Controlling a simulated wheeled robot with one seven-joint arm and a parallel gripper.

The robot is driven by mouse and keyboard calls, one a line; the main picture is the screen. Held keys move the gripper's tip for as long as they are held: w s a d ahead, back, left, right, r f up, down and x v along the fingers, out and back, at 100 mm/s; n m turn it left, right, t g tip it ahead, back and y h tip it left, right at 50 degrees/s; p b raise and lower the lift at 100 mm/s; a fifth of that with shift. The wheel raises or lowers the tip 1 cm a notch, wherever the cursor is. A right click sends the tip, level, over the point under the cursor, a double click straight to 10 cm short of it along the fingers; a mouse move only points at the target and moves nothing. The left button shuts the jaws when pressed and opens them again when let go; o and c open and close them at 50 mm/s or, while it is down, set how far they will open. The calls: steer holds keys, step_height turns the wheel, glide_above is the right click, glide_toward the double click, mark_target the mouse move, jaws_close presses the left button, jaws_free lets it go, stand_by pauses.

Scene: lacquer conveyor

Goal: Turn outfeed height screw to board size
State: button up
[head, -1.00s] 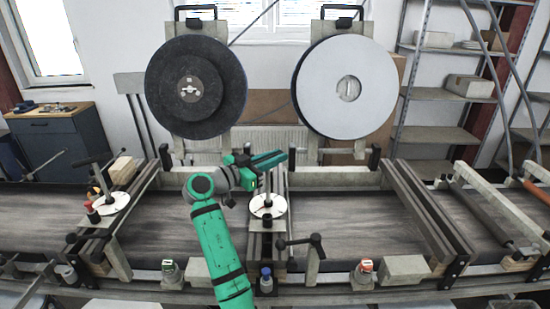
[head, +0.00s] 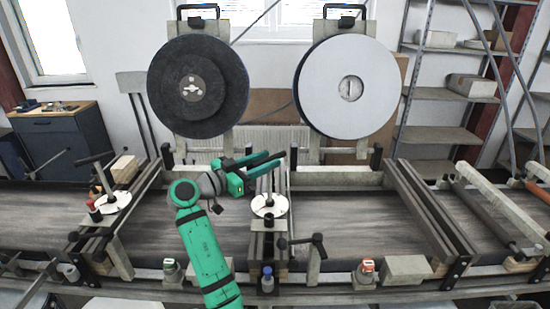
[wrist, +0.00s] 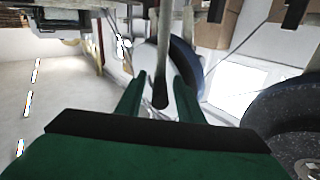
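Two height screws with white round dials stand on the conveyor frame. One is the middle screw (head: 270,206), with an upright post. The other is the left screw (head: 110,203), with a crossbar handle on top. I cannot tell from any label which is the outfeed one. My gripper (head: 276,158) is at the top of the middle screw, its two green fingers apart. In the wrist view, a grey rod with a dark end (wrist: 162,60) shows between the fingers, with gaps on both sides. The middle screw's handle is partly hidden by the gripper.
A dark disc (head: 198,87) and a white disc (head: 348,88) stand behind the belt (head: 360,215). A black crank (head: 304,242) sits right of the middle screw. Shelves (head: 440,95) are at the back right.

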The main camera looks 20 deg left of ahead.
mark_target(253, 166)
steer(key=v, duration=0.6)
stand_by(0.4)
